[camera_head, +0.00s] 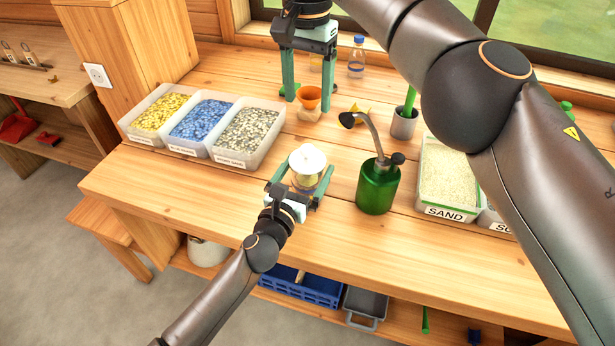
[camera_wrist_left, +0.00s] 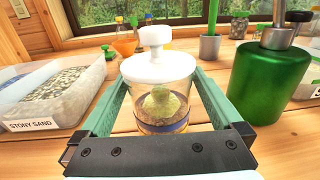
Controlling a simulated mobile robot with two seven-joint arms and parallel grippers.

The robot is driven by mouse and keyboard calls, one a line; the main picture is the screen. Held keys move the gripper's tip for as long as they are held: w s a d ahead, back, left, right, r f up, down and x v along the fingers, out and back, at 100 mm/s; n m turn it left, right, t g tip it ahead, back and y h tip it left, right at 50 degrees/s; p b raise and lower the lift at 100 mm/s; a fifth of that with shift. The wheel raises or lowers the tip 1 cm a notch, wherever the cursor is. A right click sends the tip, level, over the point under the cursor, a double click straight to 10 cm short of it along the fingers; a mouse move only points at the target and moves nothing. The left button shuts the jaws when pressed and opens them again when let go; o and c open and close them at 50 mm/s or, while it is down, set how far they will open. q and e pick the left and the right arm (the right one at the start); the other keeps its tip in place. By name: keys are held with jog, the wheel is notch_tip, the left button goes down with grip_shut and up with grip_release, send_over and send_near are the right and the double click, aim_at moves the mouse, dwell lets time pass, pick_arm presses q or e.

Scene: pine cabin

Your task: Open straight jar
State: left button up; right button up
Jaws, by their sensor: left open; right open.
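The straight jar (camera_head: 304,178) stands upright on the wooden workbench, a clear jar with layered contents. Its white lid (camera_head: 308,158) with a knob sits on top. In the left wrist view the jar (camera_wrist_left: 160,105) holds something greenish, and the white lid (camera_wrist_left: 158,66) covers its mouth. My left gripper (camera_head: 301,182) is open, with a green finger on either side of the jar; I cannot tell whether they touch it. My right gripper (camera_head: 306,90) is open and points down over the back of the bench, near an orange funnel, away from the jar.
Bins of yellow, blue and stony sand (camera_head: 245,132) are at the left. The orange funnel (camera_head: 309,97), a metal cup (camera_head: 404,123) and a small bottle (camera_head: 356,60) are behind. A sand box (camera_head: 447,180) is at right.

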pick_arm(q)
jog(key=shift+w, duration=0.15)
grip_shut()
pick_arm(e)
jog(key=shift+c, duration=0.5)
dwell(0.4)
jog(key=t+h, duration=0.2)
jog(key=t, duration=0.2)
send_near(307, 149)
jog(key=x, duration=0.9)
jog(key=shift+w+f, duration=0.15)
jog(key=shift+f, duration=0.2)
